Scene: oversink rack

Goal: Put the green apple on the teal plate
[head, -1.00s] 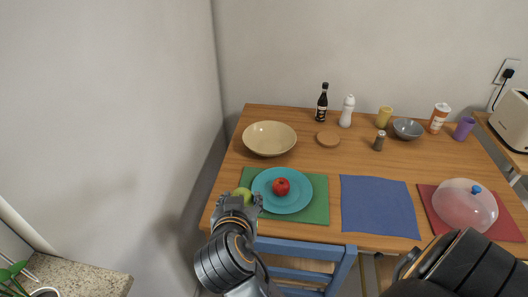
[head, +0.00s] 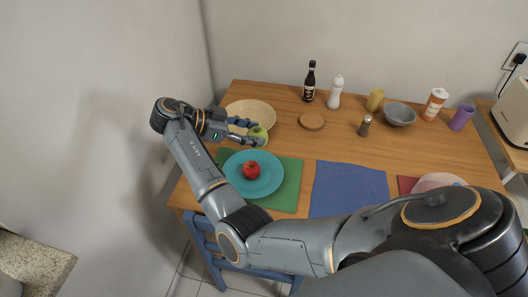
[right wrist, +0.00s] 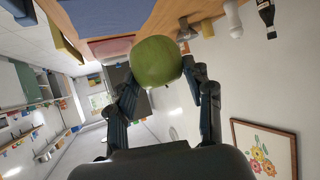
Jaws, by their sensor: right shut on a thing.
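The green apple (head: 258,134) is held between the fingers of my right gripper (head: 250,134), above the table just behind the teal plate. It also shows in the right wrist view (right wrist: 156,62), between both fingers and clear of any surface. The teal plate (head: 275,183) lies flat on a green mat, and a red apple (head: 251,170) sits on it near the middle. My right forearm reaches in from the left side of the plate. My left gripper is not in view.
A cream bowl (head: 252,112) stands behind the gripper, partly hidden. A cork coaster (head: 312,121), dark bottle (head: 309,82), white bottle (head: 335,92) and brown shaker (head: 365,126) stand further right. A blue mat (head: 348,190) is empty. A blue chair (head: 210,245) stands at the front edge.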

